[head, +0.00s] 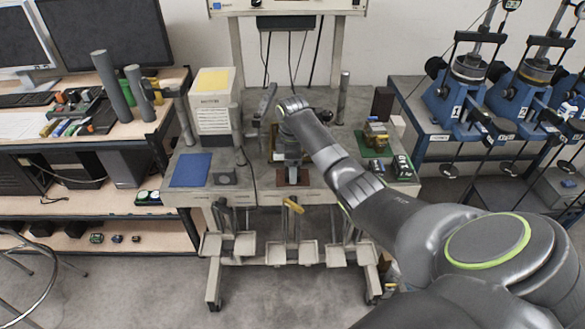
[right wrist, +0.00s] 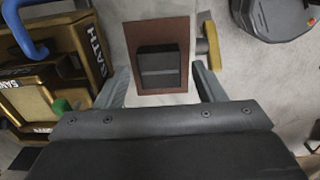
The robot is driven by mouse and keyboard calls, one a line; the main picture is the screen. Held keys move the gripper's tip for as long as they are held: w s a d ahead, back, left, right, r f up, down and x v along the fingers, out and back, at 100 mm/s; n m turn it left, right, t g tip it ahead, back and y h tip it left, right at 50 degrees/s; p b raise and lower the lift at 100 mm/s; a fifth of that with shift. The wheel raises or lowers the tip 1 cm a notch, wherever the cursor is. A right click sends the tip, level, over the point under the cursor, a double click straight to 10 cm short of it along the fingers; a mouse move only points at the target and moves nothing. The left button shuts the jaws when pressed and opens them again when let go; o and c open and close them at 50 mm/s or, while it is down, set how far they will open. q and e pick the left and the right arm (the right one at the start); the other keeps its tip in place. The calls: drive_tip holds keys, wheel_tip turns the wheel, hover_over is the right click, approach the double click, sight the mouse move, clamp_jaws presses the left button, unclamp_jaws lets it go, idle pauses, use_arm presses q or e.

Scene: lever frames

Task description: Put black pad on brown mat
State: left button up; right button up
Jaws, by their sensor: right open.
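The brown mat (head: 293,182) lies on the grey bench near its front edge, below my right gripper (head: 292,168). In the right wrist view the brown mat (right wrist: 157,29) is a reddish-brown rectangle. The black pad (right wrist: 158,66) shows within its outline, a dark block that looks to be on the mat. My right gripper (right wrist: 163,86) is open, with its two fingers apart on either side of the mat's near part. I see no finger touching the pad. In the head view the gripper hides much of the mat. My left gripper is not in view.
A blue mat (head: 190,170) and a small dark grey object (head: 224,178) lie to the left on the bench. A green mat (head: 372,144) with small items lies to the right. A yellow handle (head: 293,206) is at the bench front. A sand bath box (right wrist: 60,60) is close by.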

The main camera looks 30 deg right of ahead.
wheel_tip(320, 180, up, 5)
drive_tip(key=shift+w+r+b, duration=0.1)
drive_tip(key=shift+r+b, duration=0.05)
drive_tip(key=shift+b, duration=0.7)
wheel_tip(320, 180, up, 6)
drive_tip(key=p, duration=0.4)
drive_tip(key=shift+r, duration=0.15)
